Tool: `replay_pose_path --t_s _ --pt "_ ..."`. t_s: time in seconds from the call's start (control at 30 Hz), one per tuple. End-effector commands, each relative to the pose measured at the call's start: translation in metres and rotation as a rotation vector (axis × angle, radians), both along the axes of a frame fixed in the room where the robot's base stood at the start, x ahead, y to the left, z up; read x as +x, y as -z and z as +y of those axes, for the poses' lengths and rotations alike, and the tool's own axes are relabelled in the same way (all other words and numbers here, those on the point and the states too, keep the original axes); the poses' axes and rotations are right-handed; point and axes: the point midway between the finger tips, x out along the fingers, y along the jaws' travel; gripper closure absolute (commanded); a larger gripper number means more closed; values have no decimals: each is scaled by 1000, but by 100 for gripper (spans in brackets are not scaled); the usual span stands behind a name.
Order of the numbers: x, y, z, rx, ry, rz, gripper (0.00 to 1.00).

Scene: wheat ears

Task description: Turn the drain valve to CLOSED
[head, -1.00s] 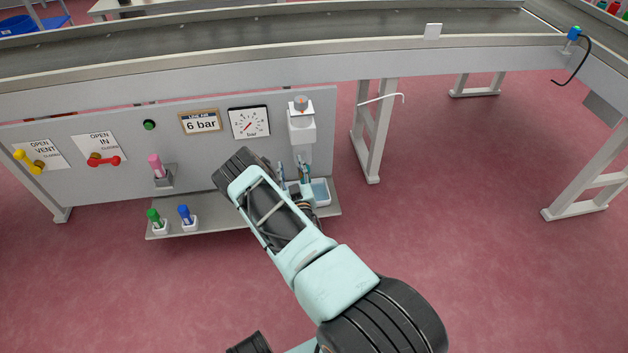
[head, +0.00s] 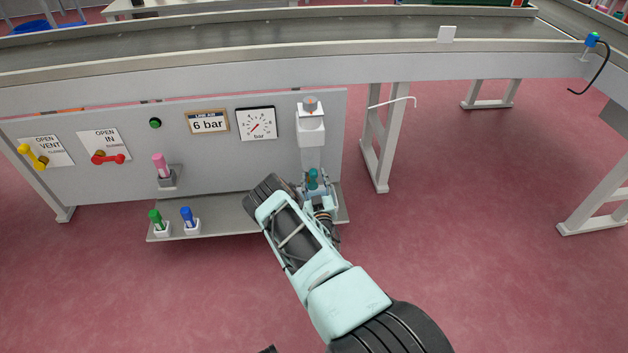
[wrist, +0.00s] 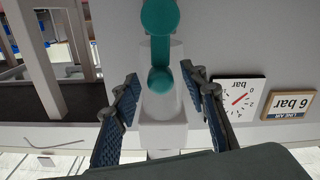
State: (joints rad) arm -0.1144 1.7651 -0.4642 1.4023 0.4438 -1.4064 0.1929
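A teal handle (head: 312,178), which I take for the drain valve, is below the white unit (head: 311,130) at the right end of the grey panel. In the wrist view the teal handle (wrist: 160,50) has a round hub at the top and a narrow lever pointing down the picture. My gripper (head: 316,188) is at this handle; in the wrist view my gripper (wrist: 160,80) is open, one blue-padded finger on each side of the lever end, with gaps visible. I cannot read any OPEN or CLOSED mark for this valve.
A red handle (head: 108,159) and a yellow handle (head: 35,157) sit by labelled plates on the left. A gauge (head: 257,124) and a 6 bar sign (head: 208,122) are on the panel. Green (head: 156,219) and blue (head: 187,217) pieces stand on the shelf.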

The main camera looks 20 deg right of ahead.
Motion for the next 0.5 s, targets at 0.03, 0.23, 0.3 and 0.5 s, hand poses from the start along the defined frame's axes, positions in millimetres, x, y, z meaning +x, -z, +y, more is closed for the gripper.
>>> replay_pose_path --t_s 0.03,0.23,0.3,0.5 --pt "4 1 -1 0 0 -1 60" --pt "10 0 -3 0 0 1 60" --pt "10 0 -3 0 0 1 60" --pt "10 0 -3 0 0 1 71"
